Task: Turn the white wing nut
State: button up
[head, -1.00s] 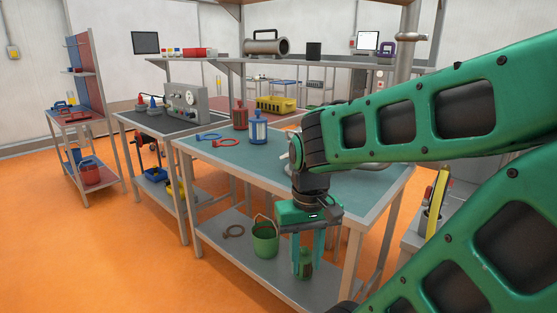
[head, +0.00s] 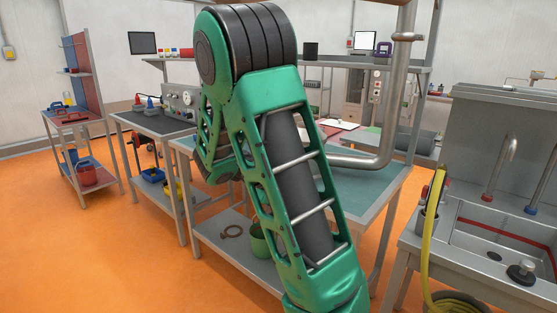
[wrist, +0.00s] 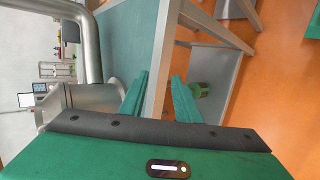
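I cannot make out the white wing nut in either current view. In the head view my green arm covers the middle of the workbench, and my gripper is hidden behind it. In the wrist view my gripper (wrist: 160,75) is open, its two green fingers apart with nothing held between them. The fingers point past the front edge of the workbench (wrist: 130,38). A thick grey metal pipe (wrist: 92,48) with a wide round metal part at its end lies just left of the fingers. The same bent pipe (head: 384,125) shows in the head view, right of my arm.
A sink unit (head: 500,215) with taps and a yellow hose (head: 432,240) stands at the right. A green bucket (head: 258,243) is on the bench's lower shelf. A green container (wrist: 200,90) shows beyond the right finger.

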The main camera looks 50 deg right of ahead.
jog(key=w+a+r+n+t+h, duration=0.1)
jog(key=w+r+n+t+h, duration=0.2)
jog(key=w, duration=0.4)
jog(key=w+a+r+n+h, duration=0.1)
jog(key=w+r+n+h, duration=0.2)
jog(key=w+n+h, duration=0.35)
jog(key=w+d+m+y, duration=0.1)
jog(key=w+d+m, duration=0.1)
jog(key=d, duration=0.9)
jog(key=shift+y, duration=0.25)
